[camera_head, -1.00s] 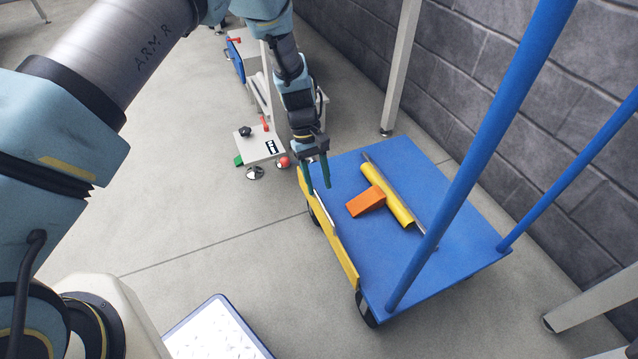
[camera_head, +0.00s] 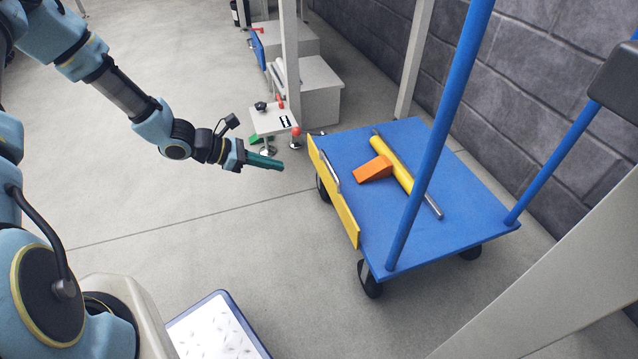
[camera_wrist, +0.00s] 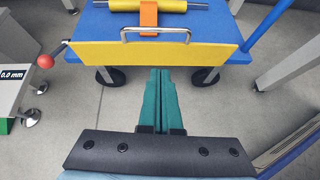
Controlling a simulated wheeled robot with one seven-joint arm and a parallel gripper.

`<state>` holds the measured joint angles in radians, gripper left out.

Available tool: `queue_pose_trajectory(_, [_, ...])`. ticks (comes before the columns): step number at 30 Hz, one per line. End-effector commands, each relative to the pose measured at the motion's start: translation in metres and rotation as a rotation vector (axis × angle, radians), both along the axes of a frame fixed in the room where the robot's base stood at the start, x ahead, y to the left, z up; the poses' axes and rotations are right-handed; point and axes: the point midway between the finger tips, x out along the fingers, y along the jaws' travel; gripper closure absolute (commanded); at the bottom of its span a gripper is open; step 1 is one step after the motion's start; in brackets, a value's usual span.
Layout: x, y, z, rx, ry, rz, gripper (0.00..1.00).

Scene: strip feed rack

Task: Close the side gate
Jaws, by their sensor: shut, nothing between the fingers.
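The side gate (camera_head: 343,215) is a yellow panel along the left edge of the blue cart (camera_head: 455,200). A silver bar handle (camera_head: 331,172) is fixed to it near its upper edge. In the wrist view the gate (camera_wrist: 90,53) spans the cart edge facing me, with its handle (camera_wrist: 155,31) in the middle. I cannot tell its exact tilt. My gripper (camera_head: 282,167) is left of the gate, apart from it, with its green fingers pointing towards it. In the wrist view the fingers (camera_wrist: 160,75) are together and empty, just short of the gate.
A yellow rod (camera_head: 391,165) and an orange wedge (camera_head: 372,169) lie on the cart deck. A small grey fixture with a red ball (camera_head: 296,131) stands beyond the gripper. Blue posts (camera_head: 440,140) rise from the cart.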

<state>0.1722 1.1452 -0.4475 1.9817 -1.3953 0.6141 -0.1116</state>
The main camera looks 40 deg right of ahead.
Motion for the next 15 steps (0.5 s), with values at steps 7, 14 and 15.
queue_pose_trajectory(7, [0.009, 0.002, -0.003, -0.010, 0.032, 0.079, 1.00])
queue_pose_trajectory(14, [-0.004, -0.028, -0.024, -0.010, 0.033, 0.074, 1.00])
queue_pose_trajectory(15, [-0.007, -0.035, -0.029, -0.008, 0.033, 0.075, 1.00])
